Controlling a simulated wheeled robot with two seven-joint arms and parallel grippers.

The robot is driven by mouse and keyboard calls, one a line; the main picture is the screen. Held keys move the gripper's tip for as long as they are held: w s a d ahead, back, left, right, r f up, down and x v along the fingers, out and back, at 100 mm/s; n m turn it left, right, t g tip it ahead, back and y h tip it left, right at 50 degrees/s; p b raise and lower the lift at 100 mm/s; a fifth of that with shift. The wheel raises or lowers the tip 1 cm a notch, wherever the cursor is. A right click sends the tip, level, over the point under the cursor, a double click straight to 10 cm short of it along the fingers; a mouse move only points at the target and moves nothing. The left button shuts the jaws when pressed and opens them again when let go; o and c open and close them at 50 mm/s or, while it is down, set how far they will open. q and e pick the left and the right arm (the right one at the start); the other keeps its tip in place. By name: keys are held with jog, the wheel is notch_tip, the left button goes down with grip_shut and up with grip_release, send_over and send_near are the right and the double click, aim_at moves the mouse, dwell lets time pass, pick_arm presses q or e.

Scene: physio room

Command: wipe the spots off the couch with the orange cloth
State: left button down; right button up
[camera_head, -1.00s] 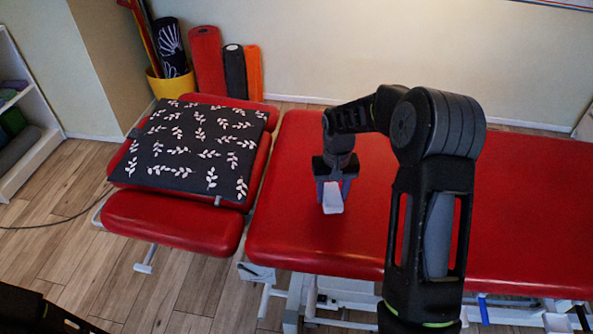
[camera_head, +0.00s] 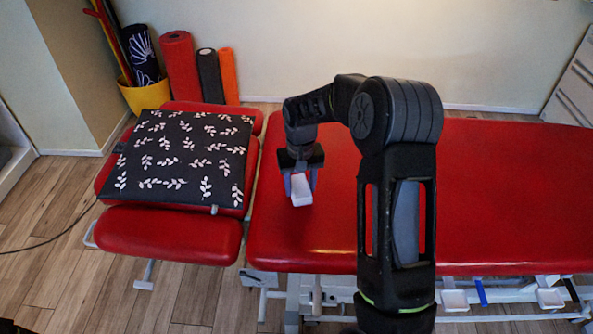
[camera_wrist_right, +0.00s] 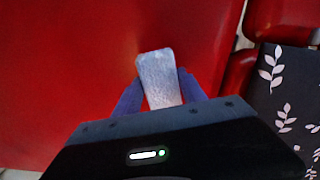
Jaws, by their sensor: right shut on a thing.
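The red couch (camera_head: 480,200) has a long padded top and a separate head section at its left. My right gripper (camera_head: 301,188) is over the left end of the long top, its fingers pointing down. It is shut on a small pale, whitish block-like thing (camera_head: 301,191), which also shows between the blue fingers in the right wrist view (camera_wrist_right: 159,78). I cannot tell whether it touches the couch. I see no orange cloth and no clear spots on the red surface. My right arm hides part of the couch. My left gripper is not in view.
A dark cushion with white leaves (camera_head: 180,160) lies on the head section. Behind it stand a yellow bin (camera_head: 146,96) and red (camera_head: 181,68), black (camera_head: 210,76) and orange (camera_head: 229,76) rolls by the wall. The couch's right part is clear.

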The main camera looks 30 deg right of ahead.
jog(key=shift+s+r, duration=0.15)
jog(key=shift+r, duration=0.45)
jog(key=shift+r+p, duration=0.7)
jog(key=shift+p, duration=0.1)
jog(key=shift+r+p, duration=0.95)
jog(key=shift+r, duration=0.55)
jog(key=a+r+n, duration=0.2)
jog(key=a+r, duration=0.1)
jog(key=a, duration=0.5)
jog(key=w+a+r+n, duration=0.1)
jog(key=a+r+n, duration=0.1)
jog(key=a, duration=0.7)
jog(key=shift+w+a+r, duration=0.2)
jog(key=shift+r, duration=0.25)
jog(key=shift+d, duration=0.15)
